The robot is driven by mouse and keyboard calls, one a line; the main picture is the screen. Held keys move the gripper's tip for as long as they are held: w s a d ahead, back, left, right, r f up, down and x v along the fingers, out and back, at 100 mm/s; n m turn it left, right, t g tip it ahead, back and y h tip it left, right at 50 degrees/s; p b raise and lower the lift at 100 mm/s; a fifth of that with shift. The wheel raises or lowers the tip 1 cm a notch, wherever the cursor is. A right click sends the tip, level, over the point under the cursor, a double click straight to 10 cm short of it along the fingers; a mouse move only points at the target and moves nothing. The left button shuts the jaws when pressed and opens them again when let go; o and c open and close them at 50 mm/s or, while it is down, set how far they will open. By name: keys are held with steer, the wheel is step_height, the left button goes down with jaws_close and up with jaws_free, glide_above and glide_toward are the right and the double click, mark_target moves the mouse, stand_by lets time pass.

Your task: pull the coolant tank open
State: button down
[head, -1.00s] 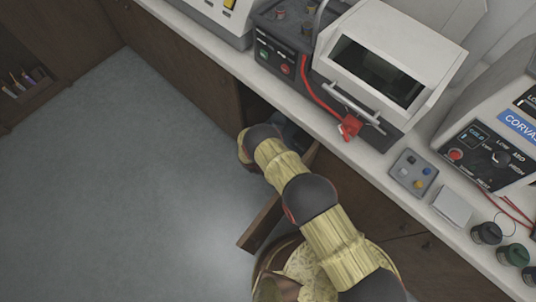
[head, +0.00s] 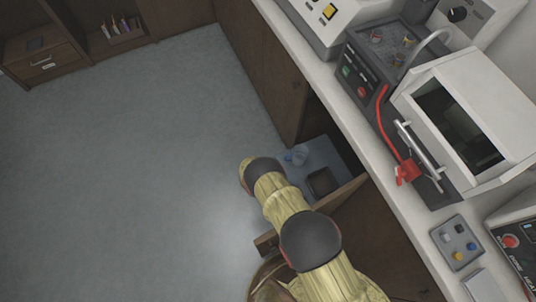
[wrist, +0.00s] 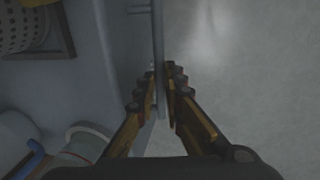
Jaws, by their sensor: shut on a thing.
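The coolant tank (head: 322,156) is a blue-grey open tray, partly out of the dark opening in the cabinet under the counter. In the head view a dark square part and a small bluish part show in it. In the head view my arm hides the fingers and part of the tank's front.
An open wooden cabinet door (head: 340,196) stands close to my arm on the right. Open grey floor (head: 150,170) lies to the left.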

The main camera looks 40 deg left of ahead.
steer(key=shift+s, duration=0.15)
steer(key=c, duration=2)
jaws_free()
steer(key=shift+a, duration=0.1)
steer(key=shift+o, duration=0.6)
step_height(320, 180, up, 12)
steer(key=s, duration=0.2)
steer(key=shift+a+f, duration=0.15)
steer(key=shift+a, duration=0.25)
steer(key=shift+s, duration=0.1)
